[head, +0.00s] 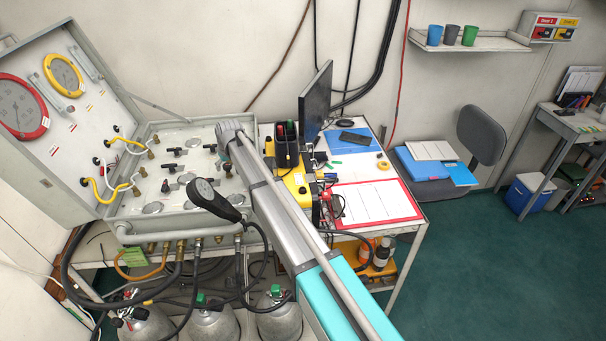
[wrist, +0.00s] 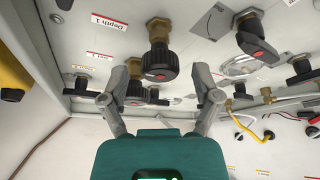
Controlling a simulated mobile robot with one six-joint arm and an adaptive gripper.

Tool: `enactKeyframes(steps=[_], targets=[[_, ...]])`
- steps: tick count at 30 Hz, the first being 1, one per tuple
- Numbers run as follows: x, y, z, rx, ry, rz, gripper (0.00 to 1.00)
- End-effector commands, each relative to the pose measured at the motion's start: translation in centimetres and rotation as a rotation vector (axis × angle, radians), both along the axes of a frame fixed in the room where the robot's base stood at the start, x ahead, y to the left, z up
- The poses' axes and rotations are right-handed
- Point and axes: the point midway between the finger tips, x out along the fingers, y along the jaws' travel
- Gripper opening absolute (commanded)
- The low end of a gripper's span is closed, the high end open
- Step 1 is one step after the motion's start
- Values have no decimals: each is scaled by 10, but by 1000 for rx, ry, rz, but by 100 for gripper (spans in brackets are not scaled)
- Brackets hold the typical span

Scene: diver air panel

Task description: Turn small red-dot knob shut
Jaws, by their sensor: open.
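My gripper (wrist: 166,98) is open and empty in the wrist view, its two fingers apart and pointing at the panel face. Ahead of the gap is a black ribbed knob (wrist: 159,66) with a red dot on a brass stem. A smaller black knob (wrist: 135,91) with a red dot shows close to the left finger, partly covered by it. Another red-dot black handle (wrist: 257,50) is right of the gap. I cannot tell which one the task means. I see no contact with any knob. In the head view my arm hides the gripper.
The open grey panel case (head: 125,229) has gauges in its lid and several black handles (head: 173,151). A black handset (head: 214,199) lies at its front edge. Yellow and white hoses run at the left. A monitor (head: 316,101) and red-framed sheet (head: 376,203) are to the right.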

Motion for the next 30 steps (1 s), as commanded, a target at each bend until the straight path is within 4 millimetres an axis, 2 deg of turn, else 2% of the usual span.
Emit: enactKeyframes(steps=[17,19,30], targets=[[2,-1,0,0,0,338,81],[-1,-4,11,0,-1,339,81],[-7,-15,43,-1,0,335,81]])
